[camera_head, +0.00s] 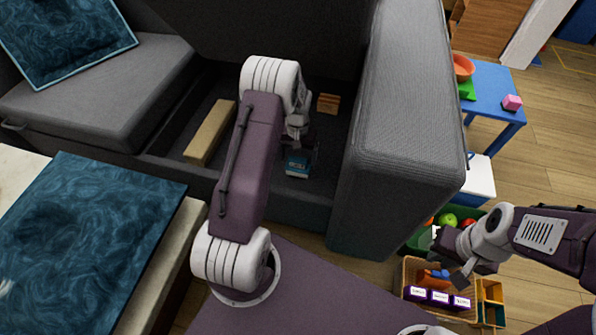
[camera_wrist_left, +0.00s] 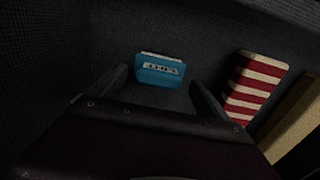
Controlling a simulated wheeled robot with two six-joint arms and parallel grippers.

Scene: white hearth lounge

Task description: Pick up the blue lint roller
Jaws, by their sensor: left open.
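A blue item (camera_head: 297,163) with a pale printed label lies on the dark floor of the open sofa storage. It looks more like a small box; I cannot tell that it is a lint roller. It also shows in the left wrist view (camera_wrist_left: 158,70), ahead of and between my fingers. My left gripper (camera_head: 302,143) is open and empty above the storage, fingers apart in its wrist view (camera_wrist_left: 158,80), not visibly touching the item. My right gripper (camera_head: 449,257) seems open and empty over a wicker basket (camera_head: 408,285).
A red-and-white striped item (camera_wrist_left: 254,85) and a tan block (camera_head: 211,131) lie in the storage beside the blue item. A small wooden item (camera_head: 328,103) sits near the back. The grey sofa arm (camera_head: 405,130) walls the right side.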

